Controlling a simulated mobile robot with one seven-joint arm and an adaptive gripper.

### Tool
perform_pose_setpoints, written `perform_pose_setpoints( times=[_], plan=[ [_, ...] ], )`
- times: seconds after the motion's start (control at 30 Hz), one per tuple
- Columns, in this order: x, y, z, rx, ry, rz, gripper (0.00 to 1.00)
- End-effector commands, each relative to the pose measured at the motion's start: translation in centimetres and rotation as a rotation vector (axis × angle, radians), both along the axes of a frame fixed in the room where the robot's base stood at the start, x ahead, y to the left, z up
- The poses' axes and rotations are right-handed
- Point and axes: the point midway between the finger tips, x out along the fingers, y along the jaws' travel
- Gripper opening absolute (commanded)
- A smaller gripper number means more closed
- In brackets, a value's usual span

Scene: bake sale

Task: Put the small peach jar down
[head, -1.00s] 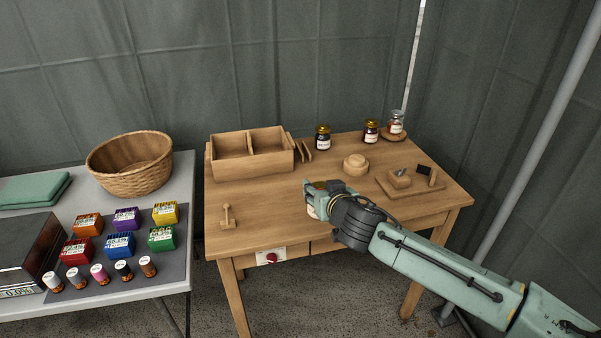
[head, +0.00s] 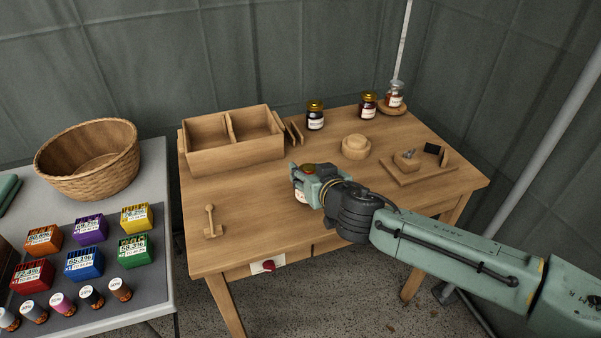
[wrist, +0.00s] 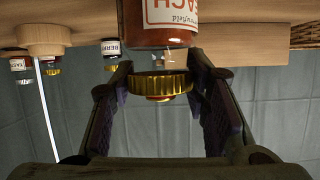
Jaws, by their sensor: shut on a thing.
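The small peach jar (wrist: 170,38) has a gold lid, a white and red label reading "PEACH" and orange-red contents. It appears upside down in the wrist view, and its base is out of the picture there. My gripper (wrist: 160,80) is shut on it, with one dark finger on each side. In the head view, my gripper (head: 306,182) is over the front middle of the wooden table (head: 262,215). Only a small pale part of the jar (head: 299,195) shows there. I cannot tell whether its base touches the table.
A two-compartment wooden box (head: 235,157) stands back left. Dark jars (head: 316,118) (head: 368,106) and a jar on a round stand (head: 395,98) line the back. A round wooden block (head: 355,148) and a board (head: 420,172) lie right. A wooden peg piece (head: 211,222) stands front left.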

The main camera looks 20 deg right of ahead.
Motion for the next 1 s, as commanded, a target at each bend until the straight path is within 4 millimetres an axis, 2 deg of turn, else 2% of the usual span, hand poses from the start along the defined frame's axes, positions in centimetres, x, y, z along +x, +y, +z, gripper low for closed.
perform_pose_setpoints(
  times=[0.03,0.47,0.5,0.77,1.0],
  plan=[
    [-0.44,-0.19,-0.66,-0.003,-0.002,-0.002,0.0],
    [-0.74,-0.15,-0.92,0.0,-0.003,-0.001,0.0],
    [-0.75,-0.17,-0.84,0.0,-0.001,-0.001,0.45],
    [-0.75,-0.18,-0.84,-0.001,-0.001,-0.002,0.62],
    [-0.74,-0.18,-0.83,-0.001,-0.001,-0.002,0.62]
  ],
)
